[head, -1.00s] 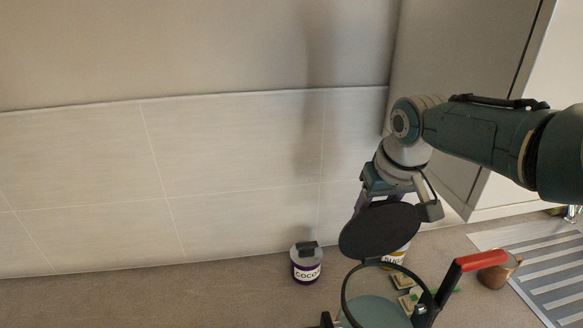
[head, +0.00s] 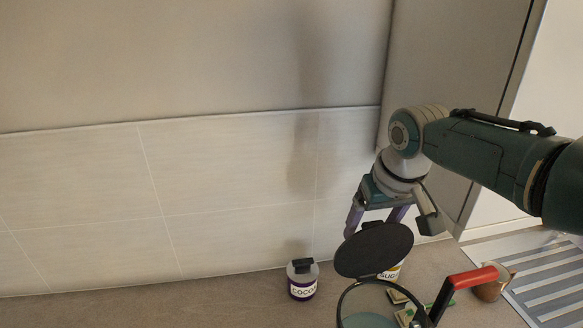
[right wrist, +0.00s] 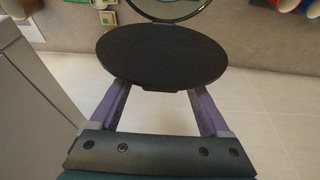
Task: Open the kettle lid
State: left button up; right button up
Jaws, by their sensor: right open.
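The kettle has a clear body (head: 366,320) with a dark rim and a red handle (head: 473,277) at its right. Its round black lid (head: 374,250) stands raised and tilted back behind the opening. In the right wrist view the lid (right wrist: 168,55) fills the upper middle, with the kettle's rim (right wrist: 185,14) beyond it. My right gripper (head: 378,220) is just behind and above the lid, its purple fingers spread with nothing between them. The lid partly hides the fingertips, so I cannot tell if they touch it. My left gripper is not in view.
A cocoa jar (head: 302,279) stands left of the kettle. A sugar jar (head: 390,272) is partly hidden behind the lid. A copper-coloured cup (head: 492,286) and a striped mat (head: 548,280) are at the right. The counter left of the cocoa jar is clear.

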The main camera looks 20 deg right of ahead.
jog(key=v, duration=0.5)
jog(key=shift+p, duration=0.4)
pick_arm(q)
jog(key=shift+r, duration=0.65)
pick_arm(e)
jog(key=shift+v, duration=1)
jog(key=shift+s, duration=0.1)
